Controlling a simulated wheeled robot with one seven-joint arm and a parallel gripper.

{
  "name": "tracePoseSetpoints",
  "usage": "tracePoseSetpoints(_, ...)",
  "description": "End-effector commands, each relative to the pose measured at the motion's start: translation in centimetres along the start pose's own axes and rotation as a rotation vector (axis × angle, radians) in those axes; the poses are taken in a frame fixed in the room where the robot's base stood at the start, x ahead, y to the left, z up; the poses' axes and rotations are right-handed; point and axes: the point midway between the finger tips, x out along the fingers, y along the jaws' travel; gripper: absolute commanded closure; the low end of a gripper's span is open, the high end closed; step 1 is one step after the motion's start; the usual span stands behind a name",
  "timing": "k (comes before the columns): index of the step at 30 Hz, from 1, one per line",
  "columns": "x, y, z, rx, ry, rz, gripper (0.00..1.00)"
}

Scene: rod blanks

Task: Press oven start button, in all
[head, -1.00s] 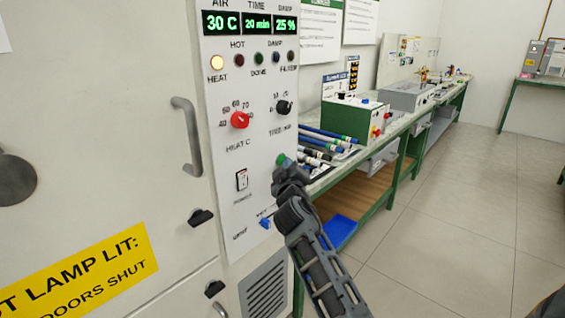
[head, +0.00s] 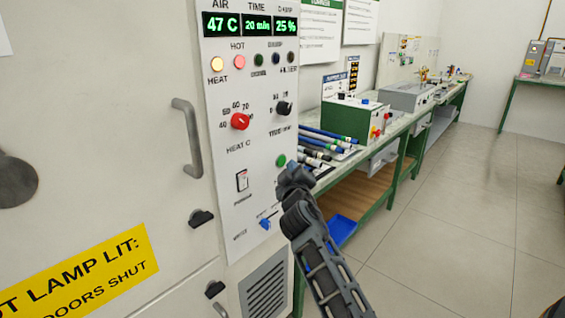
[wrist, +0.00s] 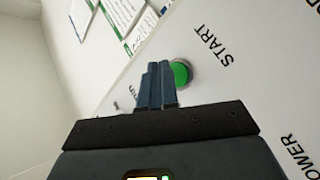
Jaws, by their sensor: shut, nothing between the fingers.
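The green start button (head: 281,160) is on the oven's white control panel (head: 225,180), right of the power switch (head: 241,180). It also shows in the wrist view (wrist: 181,74), beside the word START. My gripper (wrist: 156,70) is shut and empty. In the wrist view its fingertips are just left of the button and overlap its edge; I cannot tell whether they touch it. In the head view my gripper (head: 288,170) is just below and right of the button, which shows clear. The display reads 47 C, 20 min, 25 %. The HEAT lamp (head: 217,64) and HOT lamp (head: 239,62) are lit.
The oven door handle (head: 188,137) sticks out left of the panel. A green-framed bench (head: 385,165) with rods (head: 325,140) and a green box (head: 352,120) runs along the wall to the right. The floor (head: 450,200) right of my arm is clear.

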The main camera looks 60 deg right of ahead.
Motion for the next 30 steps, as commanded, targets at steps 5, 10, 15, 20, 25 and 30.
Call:
tracePoseSetpoints(5, -1.0, 0.8, 0.8, -0.001, -0.002, 0.0, 1.0)
tracePoseSetpoints(10, -2.1, 1.6, 1.5, -0.001, -0.001, 0.0, 1.0)
tracePoseSetpoints(15, -3.1, 2.3, 2.2, 0.0, -0.002, 0.0, 1.0)
tracePoseSetpoints(20, -3.4, 2.5, 2.5, 0.0, -0.001, 0.0, 1.0)
tracePoseSetpoints(25, -3.4, 2.5, 2.5, 0.0, -0.001, 0.0, 1.0)
tracePoseSetpoints(30, -3.4, 2.5, 2.5, 0.0, -0.001, 0.0, 1.0)
